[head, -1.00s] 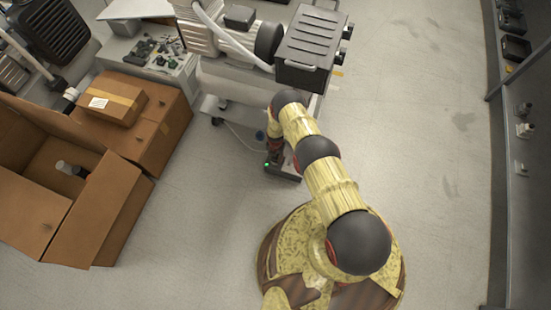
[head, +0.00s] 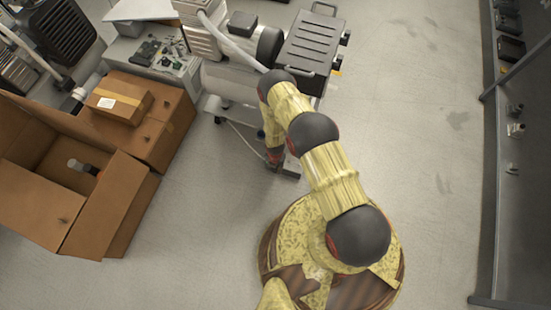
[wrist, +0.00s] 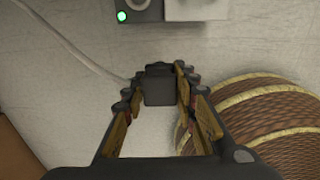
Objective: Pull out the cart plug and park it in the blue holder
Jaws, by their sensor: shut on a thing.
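My gripper (wrist: 160,76) is shut on a black block-shaped plug (wrist: 159,91) in the wrist view. A thin pale cable (wrist: 85,58) runs from the upper left towards the plug. A grey box with a lit green light (wrist: 140,10) lies at the top edge, with bare floor between it and the plug. In the head view my gripper (head: 274,157) is low near the floor, beside the small grey box (head: 291,166); the plug is hidden there.
The cart with the black-cased compressor (head: 308,45) stands behind my arm. Open cardboard boxes (head: 115,205) are at left, with a smaller taped box (head: 120,98) above. A dark wall unit (head: 520,200) lines the right. The floor between (head: 430,150) is clear.

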